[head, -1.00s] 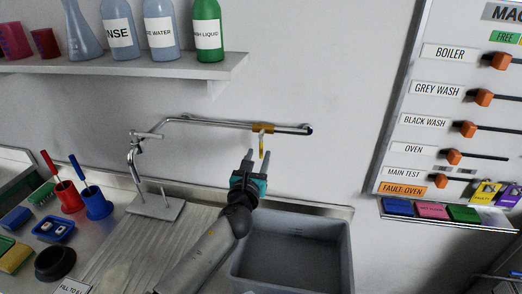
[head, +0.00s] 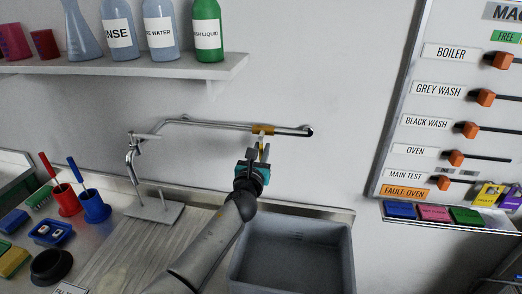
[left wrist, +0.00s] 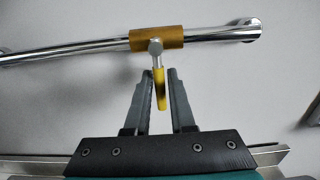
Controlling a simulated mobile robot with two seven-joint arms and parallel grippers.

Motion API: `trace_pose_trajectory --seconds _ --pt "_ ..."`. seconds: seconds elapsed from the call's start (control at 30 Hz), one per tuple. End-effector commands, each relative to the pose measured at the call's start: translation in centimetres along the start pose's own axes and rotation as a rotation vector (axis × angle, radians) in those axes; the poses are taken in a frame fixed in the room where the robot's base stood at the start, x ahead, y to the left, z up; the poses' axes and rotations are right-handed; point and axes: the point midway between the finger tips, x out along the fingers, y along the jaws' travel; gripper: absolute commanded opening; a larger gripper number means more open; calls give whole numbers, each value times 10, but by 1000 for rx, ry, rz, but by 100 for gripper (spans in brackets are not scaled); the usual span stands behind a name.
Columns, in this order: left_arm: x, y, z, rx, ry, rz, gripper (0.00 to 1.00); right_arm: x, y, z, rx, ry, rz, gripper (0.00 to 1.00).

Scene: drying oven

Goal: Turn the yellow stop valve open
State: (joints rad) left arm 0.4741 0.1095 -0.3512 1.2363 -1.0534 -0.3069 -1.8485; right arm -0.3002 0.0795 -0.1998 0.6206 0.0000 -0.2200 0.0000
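The yellow stop valve (head: 262,130) sits on a chrome pipe along the wall. In the left wrist view its brass-coloured body (left wrist: 157,39) wraps the pipe, and its yellow lever (left wrist: 160,88) hangs straight down. My left gripper (head: 257,154) is just below the valve body. In the left wrist view the left gripper (left wrist: 160,92) is open, with one finger on each side of the lever. The lever lies between the fingertips, nearer the left finger; I cannot tell whether it touches. My right gripper is not in view.
A grey basin (head: 292,258) lies below the pipe. A shelf (head: 120,66) with bottles is above left. A switch board (head: 450,110) is on the right wall. Red (head: 67,200) and blue (head: 95,207) cups stand on the left counter. The wall around the valve is clear.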

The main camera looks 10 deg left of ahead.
Motion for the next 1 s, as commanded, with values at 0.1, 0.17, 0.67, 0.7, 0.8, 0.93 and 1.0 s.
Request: trace_pose_trajectory --seconds 0.1,0.17,0.67,0.7,0.8,0.93,1.0 --pt "0 0 0 0 0 0 8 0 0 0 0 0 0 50" --pt "0 0 0 0 0 0 1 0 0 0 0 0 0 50" --pt "0 0 0 1 1 0 0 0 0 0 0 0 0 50" --pt "0 0 0 1 1 0 0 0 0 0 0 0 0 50" --pt "0 0 0 1 1 0 0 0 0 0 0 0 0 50" --pt "0 0 0 1 1 0 0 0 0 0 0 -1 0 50" --pt "0 0 -1 1 1 0 0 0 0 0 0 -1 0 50"
